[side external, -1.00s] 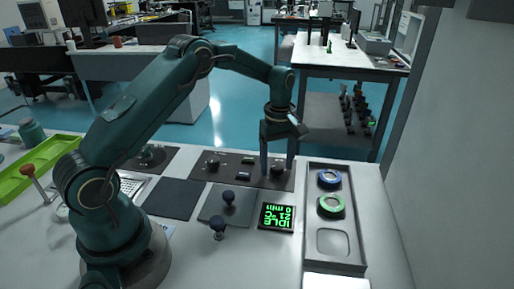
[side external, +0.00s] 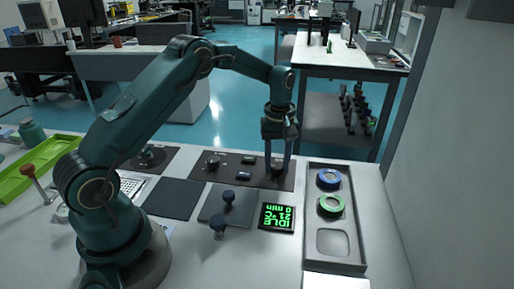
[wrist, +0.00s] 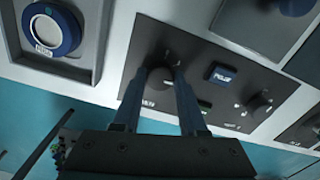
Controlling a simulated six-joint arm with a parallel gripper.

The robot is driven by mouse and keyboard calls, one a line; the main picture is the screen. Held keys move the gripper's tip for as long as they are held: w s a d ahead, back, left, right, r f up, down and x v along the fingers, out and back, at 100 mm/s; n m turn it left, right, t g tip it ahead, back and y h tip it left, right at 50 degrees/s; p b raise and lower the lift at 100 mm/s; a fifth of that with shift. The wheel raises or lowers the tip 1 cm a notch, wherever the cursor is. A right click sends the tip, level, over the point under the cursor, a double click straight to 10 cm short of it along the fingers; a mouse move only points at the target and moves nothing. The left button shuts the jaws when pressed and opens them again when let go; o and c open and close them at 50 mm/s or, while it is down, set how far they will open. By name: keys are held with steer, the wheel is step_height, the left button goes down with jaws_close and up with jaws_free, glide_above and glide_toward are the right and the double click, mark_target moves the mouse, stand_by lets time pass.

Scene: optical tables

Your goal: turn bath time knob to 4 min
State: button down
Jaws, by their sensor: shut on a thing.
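A dark round knob (wrist: 160,84) sits at the end of a black control panel (wrist: 215,62). My gripper (wrist: 160,72) points down with one finger on each side of this knob and is shut on it. In the side view my gripper (side external: 277,172) stands at the right end of the panel (side external: 230,178), and its fingers mostly hide the knob. A second dark knob (side external: 212,164) is at the panel's other end. A small display (side external: 277,217) shows upside-down green text, IDLE, 21 °C and 0 min. The knob's markings are too small to read.
A grey tray (side external: 311,235) on the right holds a blue ring (side external: 329,178) and a green ring (side external: 331,205). A blue button (wrist: 222,74) lies between the knobs.

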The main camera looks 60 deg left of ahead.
steer(key=m, duration=0.4)
steer(key=shift+m, duration=0.4)
steer(key=m, duration=0.4)
steer(key=shift+m, duration=0.3)
steer(key=m, duration=0.4)
steer(key=shift+m, duration=2.5)
steer(key=shift+c, duration=2.2)
jaws_free()
steer(key=shift+r, duration=0.1)
